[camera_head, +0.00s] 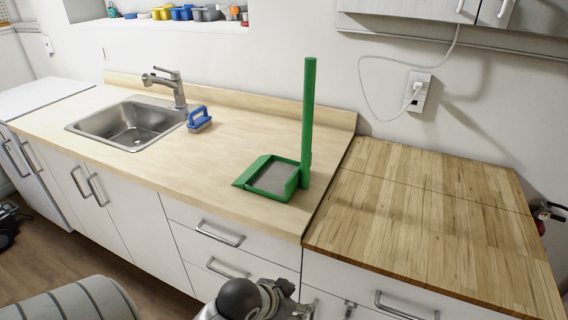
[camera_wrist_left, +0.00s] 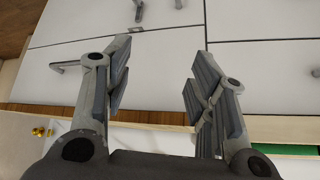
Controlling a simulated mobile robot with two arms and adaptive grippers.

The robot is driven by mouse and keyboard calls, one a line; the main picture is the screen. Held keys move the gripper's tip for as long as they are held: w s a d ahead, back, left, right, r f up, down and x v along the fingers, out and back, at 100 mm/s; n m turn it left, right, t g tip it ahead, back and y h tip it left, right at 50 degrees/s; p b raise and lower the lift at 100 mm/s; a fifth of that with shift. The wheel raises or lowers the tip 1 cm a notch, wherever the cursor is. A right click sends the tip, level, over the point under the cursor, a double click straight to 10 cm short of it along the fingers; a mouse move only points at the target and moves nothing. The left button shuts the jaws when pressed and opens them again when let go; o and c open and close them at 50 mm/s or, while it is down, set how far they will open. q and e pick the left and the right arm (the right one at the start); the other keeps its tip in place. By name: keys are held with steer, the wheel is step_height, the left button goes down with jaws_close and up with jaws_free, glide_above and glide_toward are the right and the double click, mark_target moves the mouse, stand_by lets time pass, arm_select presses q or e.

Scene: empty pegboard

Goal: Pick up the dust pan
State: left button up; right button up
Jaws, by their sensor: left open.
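The green dust pan (camera_head: 272,178) sits on the light wood counter near its right end. It has a grey inner floor and a tall green handle (camera_head: 308,115) standing upright at its back right corner. My left gripper (camera_wrist_left: 160,75) is open in the left wrist view, with nothing between its fingers. White drawer fronts and a wooden counter edge show behind the fingers. A green strip (camera_wrist_left: 285,149) shows at the lower right of that view; I cannot tell whether it is part of the dust pan. My right gripper is not in view.
A sink (camera_head: 132,124) with a faucet (camera_head: 172,88) and a blue brush (camera_head: 199,119) lie left of the dust pan. A darker butcher-block top (camera_head: 430,215) at right is clear. A white cord (camera_head: 372,92) hangs at an outlet (camera_head: 416,95). Drawer handles (camera_head: 219,234) stick out in front.

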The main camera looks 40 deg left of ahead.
arm_select(q)
steer(key=w+a+r+t, duration=0.1)
steer(key=w+a+r, duration=0.1)
steer(key=w, duration=0.2)
steer(key=w+a+r+t, duration=0.2)
steer(key=w+r, duration=0.1)
steer(key=w, duration=0.1)
steer(key=w+a+r+t, duration=0.1)
steer(key=w+a+r, duration=0.1)
steer(key=w+r, duration=0.1)
steer(key=shift+w+a+r, duration=0.2)
steer(key=shift+w+a, duration=0.2)
steer(key=shift+w, duration=0.05)
steer(key=n+t+y, duration=0.1)
steer(key=n+t, duration=0.1)
steer(key=t, duration=0.5)
glide_toward(304, 128)
steer(key=w, duration=0.1)
steer(key=shift+n, duration=0.3)
steer(key=w+p, duration=0.1)
steer(key=w, duration=0.3)
steer(key=shift+w+f, duration=0.2)
steer(key=shift+w, duration=0.5)
steer(key=shift+w+r+p, duration=0.15)
steer(key=shift+w+p, duration=0.25)
steer(key=shift+p, duration=0.1)
steer(key=w+p, duration=0.1)
steer(key=w, duration=0.2)
steer(key=shift+w+r, duration=0.15)
steer(key=shift+w, duration=0.6)
